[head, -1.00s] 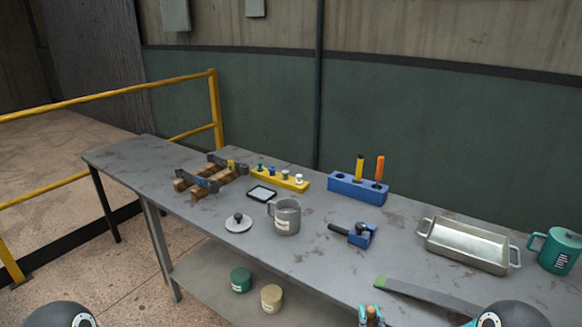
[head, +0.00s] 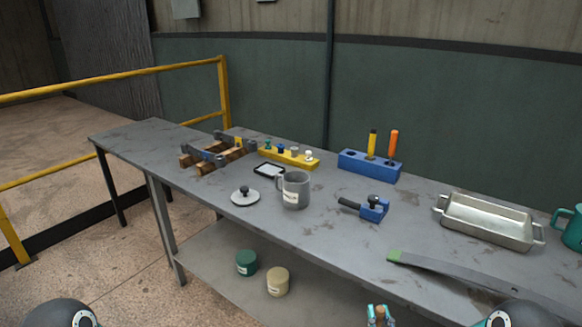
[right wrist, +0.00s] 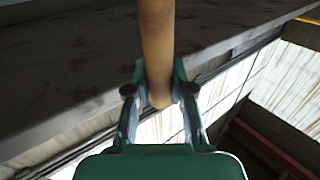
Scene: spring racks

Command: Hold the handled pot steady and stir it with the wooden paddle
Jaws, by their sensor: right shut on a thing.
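The handled pot (head: 297,188) is a grey cylinder with a pale label and a handle on its left side. It stands upright on the grey workbench, open at the top. Its round lid (head: 245,198) with a dark knob lies beside it to the left. My right gripper (head: 377,313) is at the bottom edge of the head view, in front of the bench and well apart from the pot. It is shut on the wooden paddle, whose round brown shaft (right wrist: 156,45) runs up between the fingers in the right wrist view. The paddle's far end is out of frame. My left gripper is not in view.
On the bench (head: 130,148) are a clamp rack (head: 213,157), a yellow peg strip (head: 299,160), a blue holder (head: 358,167), a small blue vise-like tool (head: 374,211), a metal tray (head: 487,222) and a green mug (head: 571,232). A long grey bar (head: 445,268) lies front right.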

